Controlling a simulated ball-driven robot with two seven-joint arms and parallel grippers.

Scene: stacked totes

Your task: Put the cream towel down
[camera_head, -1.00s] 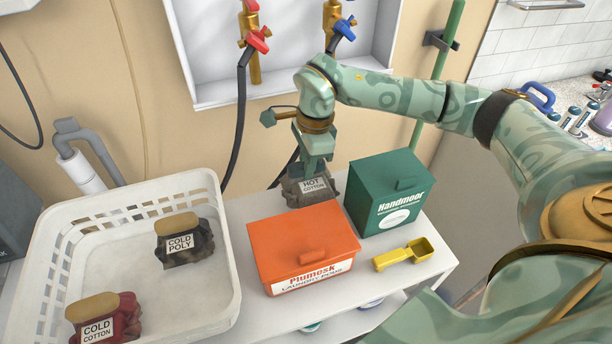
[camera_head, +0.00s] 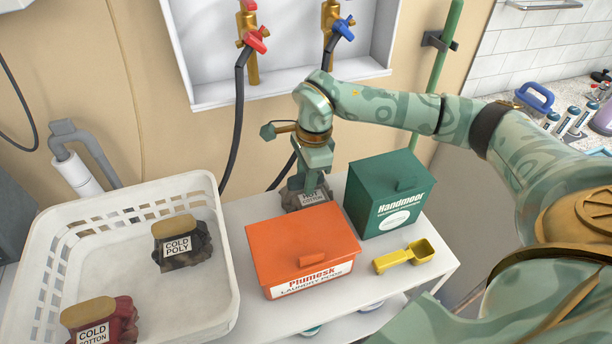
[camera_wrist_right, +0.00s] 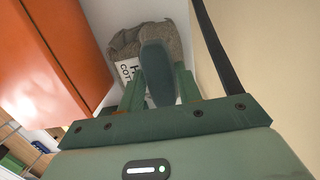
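The bundle in my right gripper (camera_head: 303,182) is a folded grey-brown towel (camera_head: 293,203) with a white label reading HOT COTTON; it looks darker than cream. It is at the back of the white shelf top (camera_head: 236,217), behind the orange box. I cannot tell whether its underside touches the shelf. In the right wrist view the towel (camera_wrist_right: 124,42) is below the fingers, with a dark rounded grip piece (camera_wrist_right: 157,72) between them. My right gripper appears shut on that piece. My left gripper is out of view.
An orange Plumesk box (camera_head: 300,250) stands just in front of the towel, and a green Handmoor box (camera_head: 390,195) to its right. A yellow scoop (camera_head: 404,257) lies in front. A white basket (camera_head: 222,280) at left holds red and dark bundles. Hoses hang behind.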

